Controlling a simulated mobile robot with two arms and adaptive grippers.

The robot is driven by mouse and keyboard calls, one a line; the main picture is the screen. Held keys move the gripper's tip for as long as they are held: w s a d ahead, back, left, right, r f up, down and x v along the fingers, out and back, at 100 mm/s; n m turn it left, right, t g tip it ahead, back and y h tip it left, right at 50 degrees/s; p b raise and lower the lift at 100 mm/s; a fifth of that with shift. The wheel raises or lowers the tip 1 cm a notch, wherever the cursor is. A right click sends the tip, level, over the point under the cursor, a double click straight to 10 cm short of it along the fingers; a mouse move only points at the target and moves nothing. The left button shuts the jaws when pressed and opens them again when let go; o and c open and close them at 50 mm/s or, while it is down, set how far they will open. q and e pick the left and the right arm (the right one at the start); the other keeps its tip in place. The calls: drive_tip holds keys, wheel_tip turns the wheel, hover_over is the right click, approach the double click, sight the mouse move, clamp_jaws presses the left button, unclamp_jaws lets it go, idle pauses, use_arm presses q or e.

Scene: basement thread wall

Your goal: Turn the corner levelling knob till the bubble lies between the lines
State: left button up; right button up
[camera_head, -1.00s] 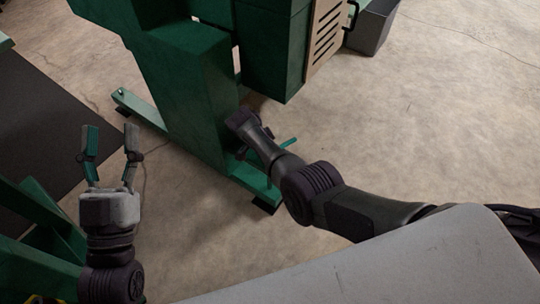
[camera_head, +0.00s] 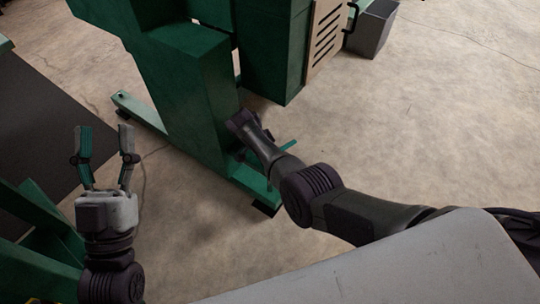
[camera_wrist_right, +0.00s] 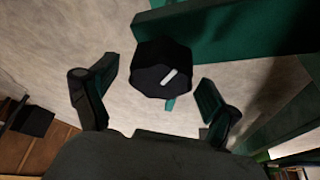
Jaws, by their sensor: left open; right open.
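The levelling knob (camera_wrist_right: 150,80) is black and faceted with a white mark on its face, in the middle of the right wrist view. My right gripper (camera_wrist_right: 158,88) is open, one finger on either side of the knob, with visible gaps. In the head view my right arm (camera_head: 258,145) reaches down beside the green machine's foot (camera_head: 245,178); its fingers and the knob cannot be made out there. My left gripper (camera_head: 103,158) is open and empty above the floor at the left. No bubble or level lines can be made out.
The green machine column (camera_head: 190,100) stands left of my right arm. A dark mat (camera_head: 40,130) lies at the left, with a green frame (camera_head: 40,220) near it. A grey bin (camera_head: 372,30) stands at the back. The concrete floor at the right is clear.

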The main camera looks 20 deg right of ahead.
drive_tip(key=v, duration=0.7)
drive_tip(key=shift+a+r, duration=0.15)
drive_tip(key=shift+r, duration=0.05)
idle(0.3)
